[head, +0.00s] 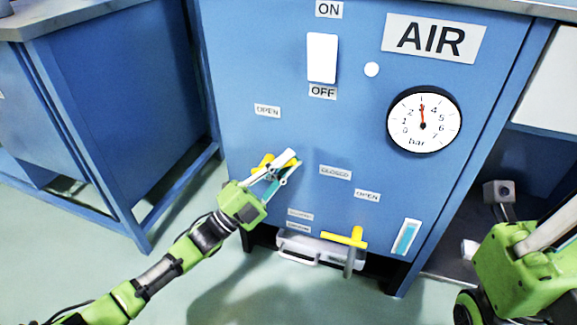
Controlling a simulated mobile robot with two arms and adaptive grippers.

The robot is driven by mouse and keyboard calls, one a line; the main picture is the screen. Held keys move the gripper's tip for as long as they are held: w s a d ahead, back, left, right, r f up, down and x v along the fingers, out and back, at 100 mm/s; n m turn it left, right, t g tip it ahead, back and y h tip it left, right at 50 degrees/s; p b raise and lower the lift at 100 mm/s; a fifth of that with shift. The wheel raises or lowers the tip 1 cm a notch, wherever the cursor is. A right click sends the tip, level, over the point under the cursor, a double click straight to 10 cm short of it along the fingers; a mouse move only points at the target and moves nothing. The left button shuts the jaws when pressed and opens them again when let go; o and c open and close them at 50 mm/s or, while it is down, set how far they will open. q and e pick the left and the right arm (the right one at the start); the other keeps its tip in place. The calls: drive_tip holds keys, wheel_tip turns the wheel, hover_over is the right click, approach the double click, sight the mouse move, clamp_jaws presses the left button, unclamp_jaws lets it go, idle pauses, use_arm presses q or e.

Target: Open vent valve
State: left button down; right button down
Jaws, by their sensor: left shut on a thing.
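A yellow valve handle (263,161) sits on the left part of the blue cabinet front (310,130), between the OPEN label (267,110) above and the CLOSED label (335,173) to its right. My left gripper (288,166) is shut on this handle; its fingers hide part of it. A second yellow handle (345,239) lies roughly crosswise lower right, below another OPEN label (367,196). Two small labels (299,215) to its left are too small to read. I cannot read which valve is the vent.
A gauge (424,120) marked bar has its needle near the top, between 3 and 4. A white ON/OFF switch (322,58) is above. A grey case (300,247) lies under the cabinet. A blue bench (125,100) stands at left; open floor lies between.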

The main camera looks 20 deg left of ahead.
use_arm(q)
drive_tip(key=shift+a+r+n+t, duration=0.15)
drive_tip(key=shift+n+t, duration=0.25)
drive_tip(key=c, duration=2.1)
unclamp_jaws()
drive_tip(key=v, duration=1.2)
drive_tip(key=shift+r, duration=0.1)
